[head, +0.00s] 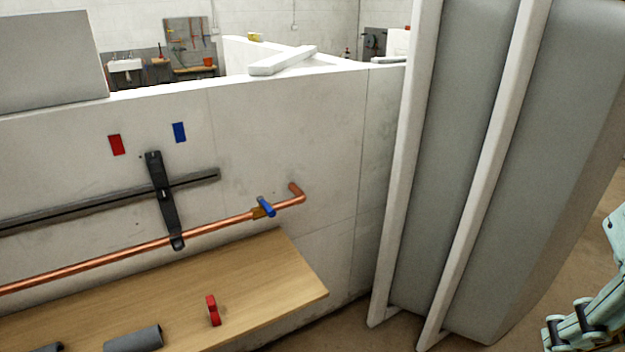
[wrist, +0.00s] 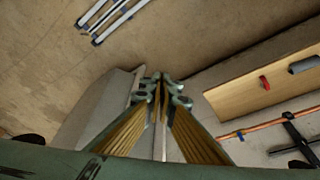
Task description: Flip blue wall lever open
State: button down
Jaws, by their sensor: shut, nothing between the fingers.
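The blue wall lever (head: 265,207) sits on a brass valve body on the copper pipe (head: 150,250), near the pipe's right end. Its handle slants across the line of the pipe. In the wrist view the lever (wrist: 240,135) is a tiny blue spot at lower right. My gripper (wrist: 161,82) points out over the floor with its fingertips together and nothing between them. It is well apart from the lever. In the head view part of my teal arm end shows at the lower right edge, cut off by the frame.
A wooden bench (head: 270,272) below the pipe holds a red piece (head: 212,310) and grey tube pieces (head: 133,338). A black bracket (head: 160,195) crosses a grey rail left of the lever. Large grey panels with white frames (head: 455,160) stand right of the wall, between it and my arm.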

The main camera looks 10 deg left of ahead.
jog(key=w+a+r+m+g+y+p, duration=0.1)
jog(key=w+a+r+p, duration=0.2)
jog(key=w, duration=0.6)
jog(key=w+a+r+m+p, duration=0.1)
jog(key=w+a+r, duration=0.4)
jog(key=w, duration=0.4)
jog(key=w+a+m+g+p, duration=0.1)
jog(key=w+a+p, duration=0.1)
jog(key=w+a, duration=0.5)
jog(key=w+a+m+g+p, duration=0.1)
jog(key=w+a+m+p, duration=0.15)
jog(key=w, duration=0.75)
jog(key=w+a+f+m+g+p, duration=0.15)
jog(key=w+a+f+p, duration=0.35)
jog(key=w+a, duration=0.75)
jog(key=w+a+f+m+p, duration=0.1)
jog(key=w+a+f, duration=0.3)
jog(key=a+f, duration=0.3)
jog(key=w+a+f+m+g+y+p, duration=0.1)
jog(key=w+a+f, duration=0.3)
jog(key=a+f, duration=0.4)
jog(key=shift+f+m+p, duration=0.2)
jog(key=shift+m+p, duration=0.1)
jog(key=shift+p, duration=0.15)
